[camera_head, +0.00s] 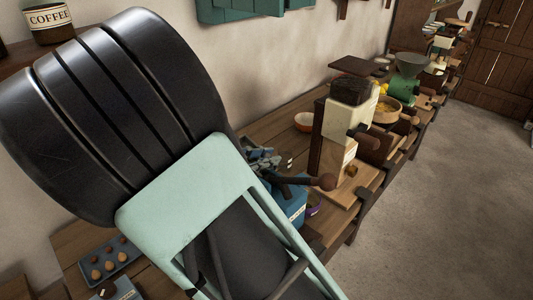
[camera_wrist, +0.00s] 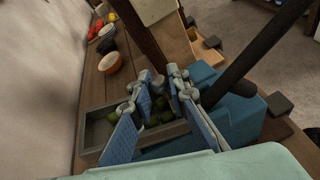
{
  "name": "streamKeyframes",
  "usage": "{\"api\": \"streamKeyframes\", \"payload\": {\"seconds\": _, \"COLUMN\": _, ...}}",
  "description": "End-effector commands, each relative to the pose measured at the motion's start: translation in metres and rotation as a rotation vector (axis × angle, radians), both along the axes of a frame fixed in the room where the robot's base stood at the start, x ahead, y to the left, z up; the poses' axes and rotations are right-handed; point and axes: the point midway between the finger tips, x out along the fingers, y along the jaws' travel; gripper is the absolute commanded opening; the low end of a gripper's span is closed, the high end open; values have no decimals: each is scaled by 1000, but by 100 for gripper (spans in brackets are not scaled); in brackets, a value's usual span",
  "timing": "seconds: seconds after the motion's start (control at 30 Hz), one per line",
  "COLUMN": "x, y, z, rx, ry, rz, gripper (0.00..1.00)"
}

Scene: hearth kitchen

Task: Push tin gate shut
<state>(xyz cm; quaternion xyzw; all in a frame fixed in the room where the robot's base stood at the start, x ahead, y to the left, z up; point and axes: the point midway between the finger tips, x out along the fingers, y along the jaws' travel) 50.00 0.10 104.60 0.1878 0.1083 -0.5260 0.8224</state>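A blue box-like body (camera_wrist: 236,112), perhaps the tin, sits on the bench at the right of the wrist view. In the head view it (camera_head: 295,208) shows partly behind my arm, with a pale label on its front. I cannot pick out its gate for sure. A grey-brown open tray (camera_wrist: 97,128) with green lumps lies beside the blue body. My gripper (camera_wrist: 162,76) is open, with a gap between its two blue-padded fingers, and appears above the tray. I see nothing between the fingers. In the head view my gripper (camera_head: 268,160) is small and partly hidden by my arm.
A cream grinder (camera_head: 347,118) stands beyond. An orange bowl (camera_head: 304,122) is near the wall. The floor (camera_head: 440,190) at right is clear.

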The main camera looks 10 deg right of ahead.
Motion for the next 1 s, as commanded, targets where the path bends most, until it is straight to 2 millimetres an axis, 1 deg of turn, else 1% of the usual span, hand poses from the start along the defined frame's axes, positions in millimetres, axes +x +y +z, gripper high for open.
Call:
{"api": "streamKeyframes", "payload": {"seconds": 0.03, "x": -2, "y": 0, "z": -3, "rx": 1, "ry": 6, "rz": -1, "gripper": 20}}
{"api": "streamKeyframes", "payload": {"seconds": 0.13, "x": -2, "y": 0, "z": -2, "rx": 1, "ry": 4, "rz": -1, "gripper": 31}}
{"api": "streamKeyframes", "payload": {"seconds": 0.17, "x": -1, "y": 0, "z": -2, "rx": 1, "ry": 4, "rz": 0, "gripper": 32}}
{"api": "streamKeyframes", "payload": {"seconds": 0.4, "x": -1, "y": 0, "z": -1, "rx": 0, "ry": 3, "rz": -1, "gripper": 32}}
{"api": "streamKeyframes", "payload": {"seconds": 0.53, "x": -4, "y": 7, "z": 2, "rx": 0, "ry": 2, "rz": 1, "gripper": 32}}
{"api": "streamKeyframes", "payload": {"seconds": 0.67, "x": -12, "y": 25, "z": 10, "rx": 3, "ry": 1, "rz": 3, "gripper": 32}}
{"api": "streamKeyframes", "payload": {"seconds": 0.9, "x": -35, "y": 68, "z": 29, "rx": 2, "ry": 2, "rz": 3, "gripper": 32}}
{"api": "streamKeyframes", "payload": {"seconds": 1.0, "x": -42, "y": 82, "z": 36, "rx": 2, "ry": 2, "rz": 2, "gripper": 32}}
